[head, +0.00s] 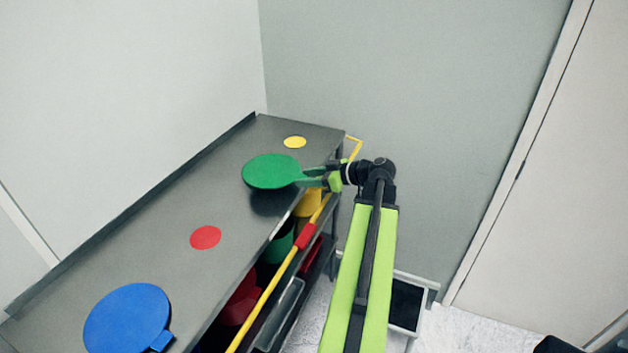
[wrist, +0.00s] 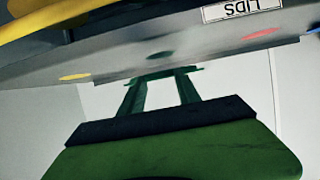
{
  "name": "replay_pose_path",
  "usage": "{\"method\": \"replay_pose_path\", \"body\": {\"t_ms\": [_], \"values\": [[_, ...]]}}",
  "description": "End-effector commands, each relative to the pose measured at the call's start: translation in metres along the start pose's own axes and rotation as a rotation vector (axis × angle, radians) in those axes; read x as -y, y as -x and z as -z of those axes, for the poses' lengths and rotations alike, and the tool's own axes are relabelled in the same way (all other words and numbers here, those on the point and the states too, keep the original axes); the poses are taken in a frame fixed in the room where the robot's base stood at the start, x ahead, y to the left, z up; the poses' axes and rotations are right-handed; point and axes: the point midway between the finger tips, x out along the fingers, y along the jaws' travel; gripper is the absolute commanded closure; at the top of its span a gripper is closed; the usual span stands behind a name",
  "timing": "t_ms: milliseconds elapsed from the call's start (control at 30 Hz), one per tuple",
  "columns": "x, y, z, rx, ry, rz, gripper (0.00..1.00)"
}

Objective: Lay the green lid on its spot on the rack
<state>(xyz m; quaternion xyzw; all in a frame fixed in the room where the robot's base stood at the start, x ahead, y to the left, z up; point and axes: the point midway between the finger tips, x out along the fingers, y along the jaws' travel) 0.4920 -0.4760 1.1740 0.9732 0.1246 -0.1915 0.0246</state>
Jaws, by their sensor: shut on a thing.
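The green lid (head: 270,171) is a flat round disc with a handle pointing right. It hangs level or nearly so above the grey top of the rack (head: 150,228), with a dark shadow below it. My gripper (head: 318,178) is shut on the handle at the rack's right edge. No green spot shows in the head view; the lid may cover it. In the wrist view, a dark greenish oval (wrist: 160,56) lies on the rack top between the yellow and red spots. That view is upside down and dim, so the lid's outline is unclear.
A yellow spot (head: 295,142) lies beyond the lid and a red spot (head: 206,237) nearer. A blue lid (head: 127,318) lies at the near end. Coloured bins and a yellow pole (head: 268,290) are along the rack's right side. Walls stand behind.

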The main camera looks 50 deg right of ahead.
Motion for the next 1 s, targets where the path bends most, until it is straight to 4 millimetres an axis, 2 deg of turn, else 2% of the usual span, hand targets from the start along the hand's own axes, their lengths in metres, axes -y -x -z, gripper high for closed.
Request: {"method": "replay_pose_path", "body": {"t_ms": [633, 700, 1000], "values": [[0.001, -0.061, 0.011, 0.000, 0.001, 0.003, 1.00], [0.001, -0.064, -0.001, 0.000, 0.000, 0.002, 1.00], [0.002, -0.072, -0.019, 0.000, 0.001, 0.003, 1.00]]}}
